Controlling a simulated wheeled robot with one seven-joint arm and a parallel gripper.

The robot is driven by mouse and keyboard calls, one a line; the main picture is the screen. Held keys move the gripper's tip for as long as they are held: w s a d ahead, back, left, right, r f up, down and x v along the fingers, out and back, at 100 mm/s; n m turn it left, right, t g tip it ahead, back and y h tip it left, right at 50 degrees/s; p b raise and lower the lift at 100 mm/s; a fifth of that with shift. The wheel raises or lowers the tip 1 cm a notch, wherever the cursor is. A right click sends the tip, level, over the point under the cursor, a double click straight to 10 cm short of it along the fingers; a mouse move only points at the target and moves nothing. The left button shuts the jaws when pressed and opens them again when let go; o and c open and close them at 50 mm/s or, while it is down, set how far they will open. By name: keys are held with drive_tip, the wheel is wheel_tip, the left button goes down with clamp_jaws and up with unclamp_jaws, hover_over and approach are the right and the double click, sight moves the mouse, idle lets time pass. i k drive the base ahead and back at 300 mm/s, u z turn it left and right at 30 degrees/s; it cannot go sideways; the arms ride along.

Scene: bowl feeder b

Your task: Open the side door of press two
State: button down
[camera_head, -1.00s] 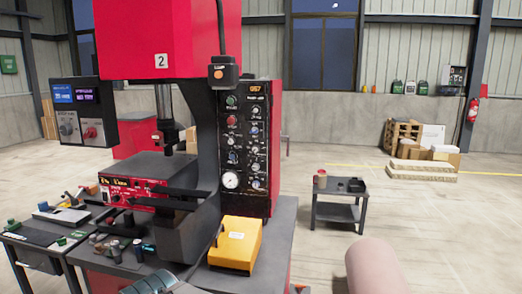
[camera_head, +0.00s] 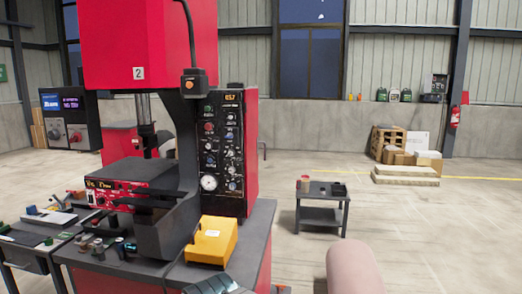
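Press two (camera_head: 146,45) is a red machine with a label "2" on its upper body, standing at the left. A black control panel (camera_head: 222,150) with knobs, a gauge and a display is on its front right, set in a red-sided cabinet (camera_head: 251,150). A small handle-like piece shows at the cabinet's right edge. I cannot clearly make out the side door or whether it is open. A pinkish rounded shape at the bottom right seems to be part of my arm. My gripper is not in view.
A yellow box (camera_head: 212,240) sits on the press's grey table (camera_head: 262,222). A dark cart (camera_head: 320,209) stands to the right on open floor. Boxes and pallets (camera_head: 405,172) lie by the back wall. A side table (camera_head: 22,252) with small parts is at the left.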

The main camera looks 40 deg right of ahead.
sight(250, 96)
drive_tip(key=z, duration=0.85)
drive_tip(key=k, duration=0.4)
drive_tip(key=z, duration=1.2)
drive_tip(key=i, duration=1.5)
drive_tip(key=u, duration=0.3)
drive_tip(key=i, duration=1.1)
drive_tip(key=u, duration=1.25)
drive_tip(key=i, duration=0.3)
drive_tip(key=u, duration=0.2)
